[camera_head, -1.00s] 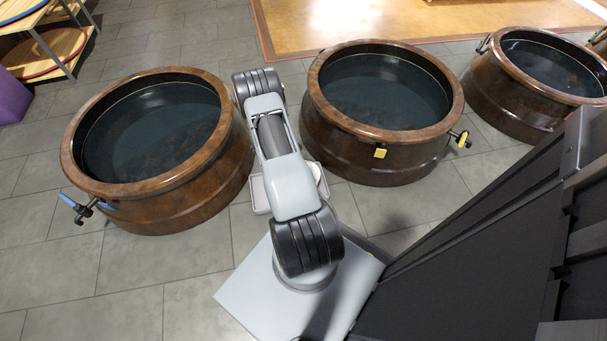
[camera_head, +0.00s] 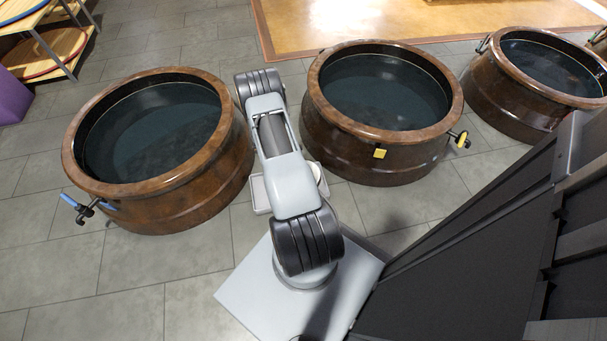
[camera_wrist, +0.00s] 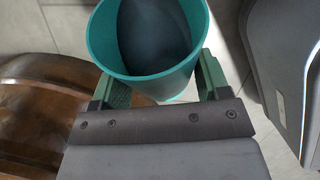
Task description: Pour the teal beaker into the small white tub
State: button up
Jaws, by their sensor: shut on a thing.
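The teal beaker (camera_wrist: 134,82) is in the wrist view, seen from above with its open mouth toward the camera. A dark blue-grey content shows inside it. My gripper (camera_wrist: 163,88) is shut on the beaker, with a green finger on each side of its wall. In the head view the beaker and the gripper are hidden behind my arm. A small white rounded thing (camera_head: 316,171) peeks out at the right side of my arm and may be the white tub; most of it is covered.
A pale tray (camera_head: 259,196) sits beneath my arm, mostly covered. A brown water-filled jar stands to the left (camera_head: 80,168), another to the right (camera_head: 375,160), and a third farther right (camera_head: 500,105). Handles jut from the jars. Grey floor is clear at the lower left.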

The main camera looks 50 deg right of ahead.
dwell(0.8)
jog(key=shift+w+a+b+x, duration=0.1)
jog(key=shift+a+b+x, duration=0.1)
jog(key=shift+b+x, duration=0.55)
jog(key=shift+w+a+b+x, duration=0.15)
jog(key=shift+b+x, duration=0.35)
jog(key=shift+x, duration=0.55)
jog(key=shift+w+a+b+x, duration=0.1)
jog(key=shift+a+b+x, duration=0.1)
jog(key=shift+b+x, duration=0.55)
jog(key=shift+f+p, duration=0.15)
jog(key=shift+p, duration=0.25)
jog(key=shift+s+d+r+t+y+p, duration=0.1)
jog(key=shift+r+t+y+p, duration=0.35)
jog(key=shift+p, duration=1.35)
jog(key=shift+d+r+t+y+p, duration=0.15)
jog(key=shift+y+p, duration=0.5)
jog(key=shift+p, duration=1.15)
jog(key=shift+s+d+r+y, duration=0.1)
jog(key=shift+r+y, duration=0.2)
jog(key=shift+y, duration=0.2)
jog(key=shift+s+d+r+t, duration=0.15)
jog(key=shift+t, duration=0.25)
jog(key=shift+s+d+r+t+y+b, duration=0.15)
jog(key=shift+r+t+y+b, duration=0.1)
jog(key=shift+y+b, duration=0.35)
jog(key=shift+d+r+t+y+b, duration=0.15)
jog(key=shift+r+t+y+b, duration=0.15)
jog(key=shift+y+b, duration=0.25)
jog(key=shift+r, duration=0.1)
